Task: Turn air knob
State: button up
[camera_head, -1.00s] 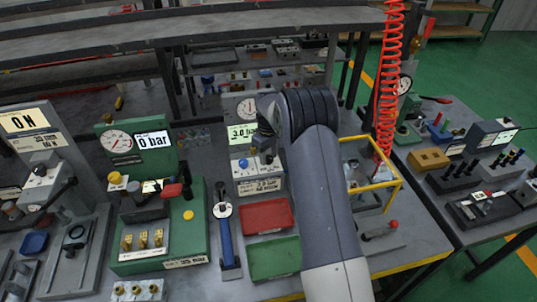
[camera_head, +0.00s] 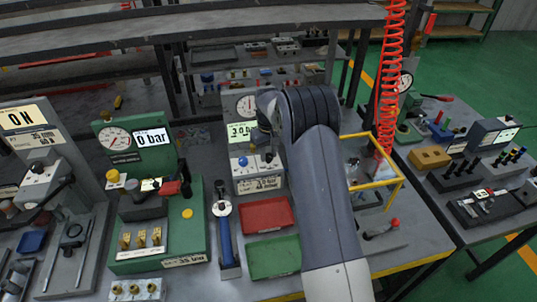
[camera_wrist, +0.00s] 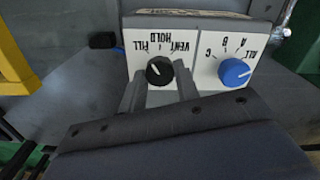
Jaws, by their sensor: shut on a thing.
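A black knob (camera_wrist: 159,70) with a white pointer line is on the white panel (camera_wrist: 200,27) in the wrist view. Lettering above it, seen upside down, reads FILL, HOLD and VENT. My gripper (camera_wrist: 158,84) has a finger on each side of this knob and is shut on it. A blue knob (camera_wrist: 234,72), lettered A, B, C and ALL, sits to its right, clear of the fingers. In the head view the blue knob (camera_head: 242,161) shows left of my arm. The arm hides the fingers there.
A round gauge (camera_head: 247,105) stands above the display. A red tray (camera_head: 268,216) and a green tray (camera_head: 273,258) lie in front. A yellow frame (camera_head: 388,187) and red coiled hose (camera_head: 390,75) are to the right.

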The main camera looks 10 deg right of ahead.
aim_at(269, 155)
jog(key=m+b, duration=0.1)
jog(key=m, duration=0.4)
jog(key=shift+m, duration=0.4)
dwell(0.4)
jog(key=o, duration=1)
notch_tip(269, 155, up, 11)
jog(key=shift+f+b, duration=0.1)
jog(key=shift+b, duration=0.75)
jog(key=shift+f, duration=0.1)
